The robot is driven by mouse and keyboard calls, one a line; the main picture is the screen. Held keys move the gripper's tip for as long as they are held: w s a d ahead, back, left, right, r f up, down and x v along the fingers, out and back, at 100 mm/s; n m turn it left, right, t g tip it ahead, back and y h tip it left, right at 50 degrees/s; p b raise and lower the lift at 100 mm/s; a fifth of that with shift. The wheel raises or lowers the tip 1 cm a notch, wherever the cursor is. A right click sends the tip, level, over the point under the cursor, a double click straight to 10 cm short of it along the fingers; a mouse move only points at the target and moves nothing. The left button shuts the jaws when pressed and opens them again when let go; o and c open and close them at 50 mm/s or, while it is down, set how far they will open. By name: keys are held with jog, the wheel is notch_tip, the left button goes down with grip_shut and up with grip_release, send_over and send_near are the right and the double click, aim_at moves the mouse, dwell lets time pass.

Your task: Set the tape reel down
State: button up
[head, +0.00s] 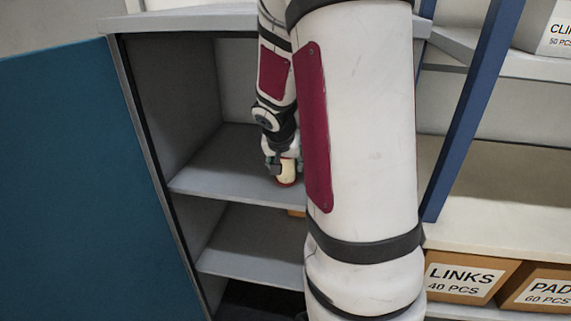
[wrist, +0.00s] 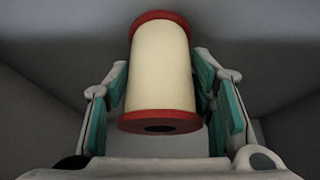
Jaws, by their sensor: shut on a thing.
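The tape reel (wrist: 160,70) is a cream cylinder with red flanges at both ends and a dark hole in its near end. In the wrist view it sits between the two teal-padded fingers of my gripper (wrist: 163,100), which is shut on it. In the head view the reel (head: 287,172) shows at the end of my arm, and my gripper (head: 282,163) is inside the open cabinet, over the front part of the upper grey shelf (head: 215,175). I cannot tell whether the reel touches the shelf. My arm hides the shelf's right part.
A lower shelf (head: 245,258) lies beneath. A blue panel (head: 85,180) stands at left and a blue post (head: 475,105) at right. Cardboard boxes marked LINKS (head: 465,280) and PAD (head: 540,288) stand at lower right. The upper shelf's visible left part is clear.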

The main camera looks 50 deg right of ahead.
jog(key=o, duration=1.3)
jog(key=shift+r, duration=0.1)
jog(key=shift+r+p, duration=0.3)
jog(key=shift+p, duration=0.05)
jog(key=p+v, duration=0.2)
jog(key=v, duration=0.9)
jog(key=s+a+r+n+y, duration=0.1)
jog(key=s+a+r+n, duration=0.15)
jog(key=a, duration=0.35)
jog(key=s+a+r+n+y, duration=0.1)
jog(key=s+a+r+n, duration=0.1)
jog(key=s+a, duration=0.3)
jog(key=s+a+n+y, duration=0.1)
jog(key=s+a+n, duration=0.1)
jog(key=s+a, duration=0.2)
jog(key=s+a+n+y, duration=0.1)
jog(key=s+a+n, duration=0.2)
jog(key=a, duration=0.3)
jog(key=s+a+n+y, duration=0.1)
jog(key=s+a+n, duration=0.1)
jog(key=s+a, duration=0.2)
jog(key=shift+s+a+r, duration=0.15)
jog(key=shift+s+a, duration=0.25)
jog(key=shift+a, duration=0.05)
